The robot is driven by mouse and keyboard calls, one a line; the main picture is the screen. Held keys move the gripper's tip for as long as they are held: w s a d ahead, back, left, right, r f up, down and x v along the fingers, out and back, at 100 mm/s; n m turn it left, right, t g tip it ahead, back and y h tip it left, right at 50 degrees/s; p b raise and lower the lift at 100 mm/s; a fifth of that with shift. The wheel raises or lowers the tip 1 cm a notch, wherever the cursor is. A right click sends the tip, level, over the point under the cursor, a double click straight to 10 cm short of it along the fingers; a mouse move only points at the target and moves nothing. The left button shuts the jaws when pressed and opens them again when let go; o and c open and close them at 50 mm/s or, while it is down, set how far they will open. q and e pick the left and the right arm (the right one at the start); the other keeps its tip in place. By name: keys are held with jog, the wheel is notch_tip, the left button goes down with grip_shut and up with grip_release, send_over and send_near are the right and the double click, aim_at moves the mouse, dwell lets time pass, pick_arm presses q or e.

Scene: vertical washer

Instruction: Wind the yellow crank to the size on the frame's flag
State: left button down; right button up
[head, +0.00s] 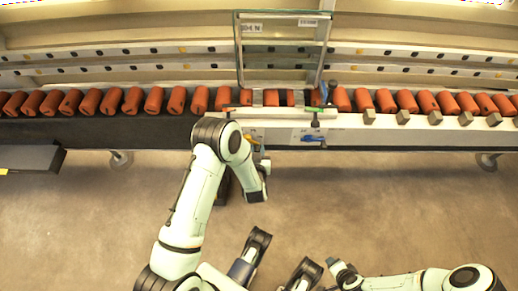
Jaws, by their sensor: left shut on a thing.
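The yellow crank (250,138) is on the front of the machine rail, just below the row of orange rollers. My left arm reaches up from the lower left and folds over near it. My left gripper (259,153) is at the crank, shut on it, with the fingers small and partly hidden by the wrist. A glass frame (240,60) stands upright above the rail. It has a pale label (250,28) at its upper left and another (308,22) at its upper right; their text is too small to read surely. My right arm lies low at the right, its fingers unclear.
A blue handle (313,138) is on the rail right of the yellow crank. Orange rollers (132,100) line the conveyor on both sides of the frame. A dark box-like part (28,158) juts out at the left. The floor (400,210) in front is clear.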

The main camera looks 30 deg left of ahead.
pick_arm(q)
jog(key=shift+a+m+y, duration=0.35)
jog(key=shift+m+y, duration=0.15)
jog(key=shift+m, duration=0.1)
jog(key=shift+a+f+m, duration=0.15)
jog(key=shift+m, duration=0.25)
pick_arm(e)
jog(key=shift+w+a+r, duration=0.1)
jog(key=shift+w+r, duration=0.1)
jog(key=shift+r, duration=0.2)
pick_arm(q)
jog(key=shift+a, duration=0.1)
jog(key=c, duration=0.9)
grip_release()
jog(key=shift+s+f+g, duration=0.15)
jog(key=shift+g, duration=0.15)
jog(key=p+v, duration=0.3)
jog(key=v, duration=1)
jog(key=shift+d, duration=0.35)
pick_arm(e)
jog(key=s+a+r+g, duration=0.1)
jog(key=s+a+r, duration=0.1)
jog(key=s, duration=0.3)
jog(key=shift+a+r+y, duration=0.3)
jog(key=shift+r+y, duration=0.1)
jog(key=shift+r, duration=0.25)
pick_arm(q)
jog(key=shift+s, duration=0.15)
